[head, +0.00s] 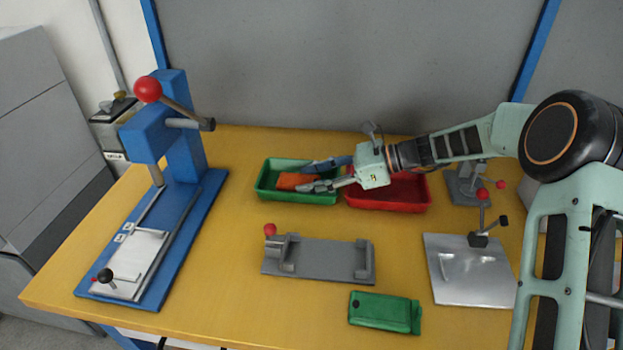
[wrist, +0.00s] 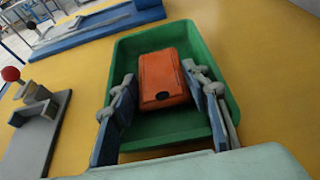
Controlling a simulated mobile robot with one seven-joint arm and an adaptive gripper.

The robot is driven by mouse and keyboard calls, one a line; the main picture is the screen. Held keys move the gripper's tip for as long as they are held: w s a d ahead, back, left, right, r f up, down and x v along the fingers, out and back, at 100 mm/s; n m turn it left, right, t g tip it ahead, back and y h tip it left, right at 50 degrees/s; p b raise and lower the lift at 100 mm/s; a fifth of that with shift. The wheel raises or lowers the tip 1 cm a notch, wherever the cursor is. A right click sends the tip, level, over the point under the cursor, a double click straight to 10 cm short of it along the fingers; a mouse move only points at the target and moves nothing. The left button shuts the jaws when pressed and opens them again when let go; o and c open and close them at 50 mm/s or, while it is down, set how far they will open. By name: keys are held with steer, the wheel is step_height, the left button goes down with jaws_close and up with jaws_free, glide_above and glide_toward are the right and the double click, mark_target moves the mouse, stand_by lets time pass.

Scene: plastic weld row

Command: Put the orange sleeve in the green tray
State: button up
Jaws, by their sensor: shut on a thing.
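The orange sleeve (head: 296,181) is inside the green tray (head: 264,189) at the back of the table. In the wrist view the orange sleeve (wrist: 163,78) lies between my two fingers, over the floor of the green tray (wrist: 122,60). My gripper (head: 318,178) reaches into the tray from the right, and its fingers are shut on the sleeve. The wrist view shows my gripper (wrist: 163,95) with one finger along each side of the sleeve. I cannot tell whether the sleeve touches the tray floor.
A red tray (head: 400,208) stands right beside the green one, under my arm. A grey fixture (head: 320,260), a green part (head: 384,313) and a metal plate with a clamp (head: 465,275) lie nearer. A blue press (head: 180,180) stands at the left.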

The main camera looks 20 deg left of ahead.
steer(key=o, duration=0.9)
steer(key=shift+w+d+r, duration=0.1)
steer(key=shift+d+r, duration=0.1)
steer(key=shift+d, duration=0.1)
steer(key=p+v, duration=0.2)
steer(key=v, duration=0.9)
steer(key=shift+d+p, duration=0.2)
steer(key=shift+p, duration=0.1)
